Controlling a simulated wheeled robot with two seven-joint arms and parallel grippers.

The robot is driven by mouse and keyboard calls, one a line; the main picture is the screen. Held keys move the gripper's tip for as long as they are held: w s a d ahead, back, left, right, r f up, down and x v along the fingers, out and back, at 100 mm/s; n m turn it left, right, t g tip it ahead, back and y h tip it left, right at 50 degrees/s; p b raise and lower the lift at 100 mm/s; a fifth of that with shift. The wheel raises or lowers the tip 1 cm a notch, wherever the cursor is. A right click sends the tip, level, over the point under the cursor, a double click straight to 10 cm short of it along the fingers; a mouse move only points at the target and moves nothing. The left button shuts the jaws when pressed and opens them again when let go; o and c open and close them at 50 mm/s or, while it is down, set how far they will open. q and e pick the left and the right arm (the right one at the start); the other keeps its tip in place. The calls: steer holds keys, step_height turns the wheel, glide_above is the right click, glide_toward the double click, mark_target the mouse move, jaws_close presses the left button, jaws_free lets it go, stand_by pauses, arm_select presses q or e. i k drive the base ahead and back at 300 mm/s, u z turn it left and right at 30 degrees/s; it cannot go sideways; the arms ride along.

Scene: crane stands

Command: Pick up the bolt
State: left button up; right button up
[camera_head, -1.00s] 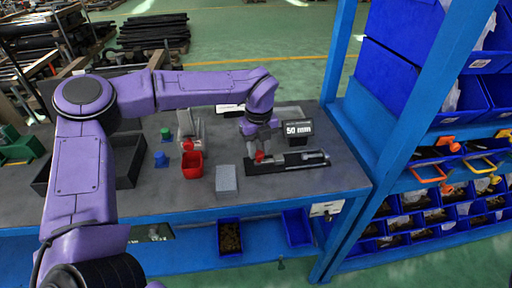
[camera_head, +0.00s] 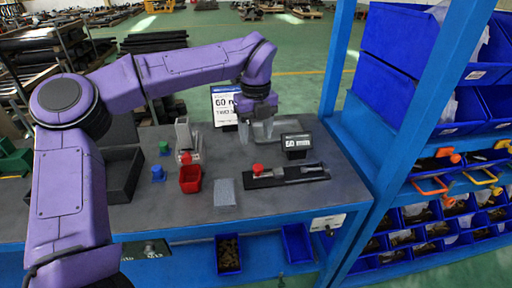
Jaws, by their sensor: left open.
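A black tray (camera_head: 284,177) lies on the grey bench top. On it lies a grey metal bolt-like piece (camera_head: 285,171), with a small red piece (camera_head: 258,168) at its left end. I cannot tell whether these are one part. My left gripper (camera_head: 257,134) is open and empty above and behind the tray, fingers pointing down, apart from the pieces. My right gripper is not in view.
A small black display (camera_head: 297,142) stands behind the tray, with a sign (camera_head: 224,105) farther back. A grey block (camera_head: 225,192), red bin (camera_head: 190,180) and black box (camera_head: 124,172) stand to the left. A blue post (camera_head: 398,110) and shelves close off the right.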

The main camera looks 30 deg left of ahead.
mark_target(304, 170)
steer(key=k, duration=1)
